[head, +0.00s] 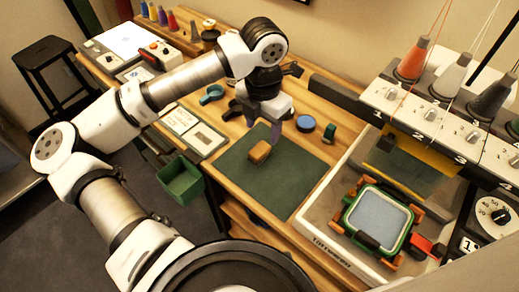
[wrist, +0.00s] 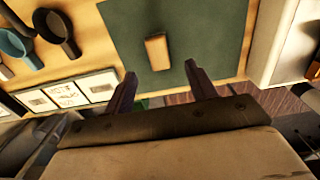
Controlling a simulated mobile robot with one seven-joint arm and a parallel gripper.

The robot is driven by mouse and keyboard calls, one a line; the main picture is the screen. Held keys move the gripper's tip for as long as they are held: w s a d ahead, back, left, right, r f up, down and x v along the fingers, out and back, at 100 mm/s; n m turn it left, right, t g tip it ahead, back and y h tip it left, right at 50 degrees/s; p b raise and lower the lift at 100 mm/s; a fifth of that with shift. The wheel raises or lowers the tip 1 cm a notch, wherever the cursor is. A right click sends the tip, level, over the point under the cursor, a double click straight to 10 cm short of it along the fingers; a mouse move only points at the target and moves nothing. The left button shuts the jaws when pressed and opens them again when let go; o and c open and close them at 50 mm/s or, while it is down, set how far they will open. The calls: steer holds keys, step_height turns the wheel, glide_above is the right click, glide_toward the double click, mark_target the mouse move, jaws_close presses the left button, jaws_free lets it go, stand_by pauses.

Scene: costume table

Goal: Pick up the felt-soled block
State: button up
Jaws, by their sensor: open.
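A small tan-brown block (head: 260,152) lies on the dark green mat (head: 290,185), and it also shows in the wrist view (wrist: 157,52). I take it to be the felt-soled block; its underside is hidden against the mat. My gripper (head: 263,128) is above the mat, close to the block in the head view. In the wrist view its two fingers (wrist: 160,72) are spread apart with nothing between them. The block appears just beyond the fingertips, roughly centred between them, and apart from both.
An embroidery machine (head: 440,110) with thread cones and a green hoop (head: 378,218) stands right of the mat. A blue round thing (head: 305,123) and a green one (head: 329,132) sit behind it. Cards (head: 193,131) lie left; a green bin (head: 180,180) is below the table edge.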

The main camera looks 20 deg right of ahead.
mark_target(260, 149)
steer(key=shift+a+f+p, duration=0.15)
steer(key=shift+f+p, duration=0.4)
steer(key=shift+f, duration=1.3)
steer(key=shift+a+f+p, duration=0.15)
steer(key=shift+f+p, duration=0.4)
steer(key=shift+f, duration=1.3)
steer(key=c, duration=1.1)
steer(key=shift+o, duration=0.2)
steer(key=shift+r, duration=0.1)
step_height(260, 149, up, 20)
steer(key=b, duration=0.3)
steer(key=o, duration=0.4)
steer(key=c, duration=0.3)
